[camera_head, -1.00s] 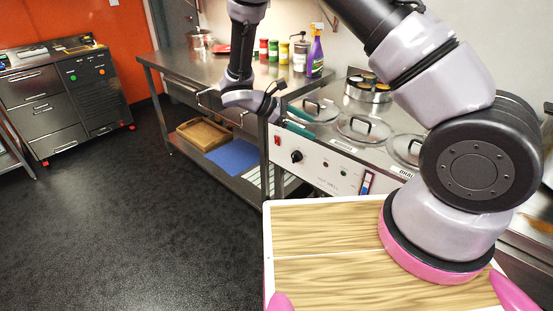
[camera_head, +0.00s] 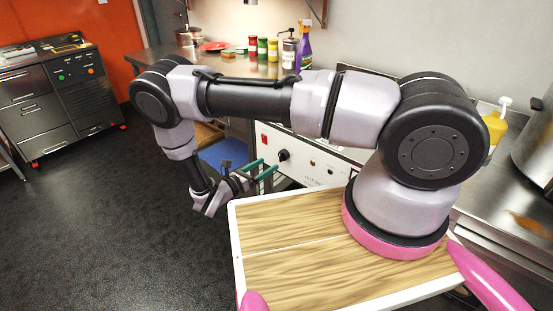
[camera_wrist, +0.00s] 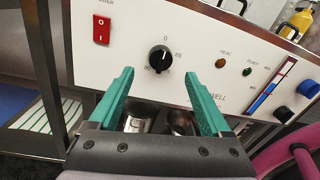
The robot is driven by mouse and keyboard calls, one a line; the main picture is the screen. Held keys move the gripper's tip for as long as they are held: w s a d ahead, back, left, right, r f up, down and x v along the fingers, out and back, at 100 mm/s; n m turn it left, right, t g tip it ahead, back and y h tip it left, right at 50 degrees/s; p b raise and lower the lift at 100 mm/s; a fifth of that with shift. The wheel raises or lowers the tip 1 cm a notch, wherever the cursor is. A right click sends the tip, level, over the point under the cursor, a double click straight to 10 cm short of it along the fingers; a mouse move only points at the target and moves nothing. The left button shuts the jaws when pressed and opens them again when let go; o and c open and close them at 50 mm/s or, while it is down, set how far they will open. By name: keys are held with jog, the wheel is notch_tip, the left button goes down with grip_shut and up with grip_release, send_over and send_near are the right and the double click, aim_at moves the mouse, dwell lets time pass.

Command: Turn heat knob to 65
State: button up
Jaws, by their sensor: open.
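The black round heat knob (camera_wrist: 160,58) is on the white front panel (camera_wrist: 225,45) of the hot well unit, with a 0 printed above it and small numbers around it. Its exact pointer setting is too small to read. It also shows in the head view (camera_head: 283,155). My gripper (camera_wrist: 159,75) has two teal fingers, spread apart and empty. The fingertips lie to the left and right just below the knob in the wrist view, and I see no contact. In the head view my gripper (camera_head: 269,164) is just left of the knob, in front of the panel.
A red power switch (camera_wrist: 102,30) is left of the knob. Two small indicator lamps, a coloured gauge strip (camera_wrist: 271,84) and blue and black knobs are to the right. Below the panel are metal containers (camera_wrist: 180,122). Open floor (camera_head: 110,210) lies left of my arm.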

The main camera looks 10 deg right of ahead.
aim_at(280, 158)
jog(key=x, duration=0.6)
jog(key=shift+d, duration=0.3)
jog(key=shift+w, duration=0.1)
grip_shut()
jog(key=shift+m, duration=0.3)
jog(key=m, duration=0.6)
jog(key=shift+r, duration=0.1)
jog(key=m+y, duration=0.1)
jog(key=m, duration=0.5)
jog(key=shift+d+m, duration=0.1)
jog(key=shift+m, duration=0.2)
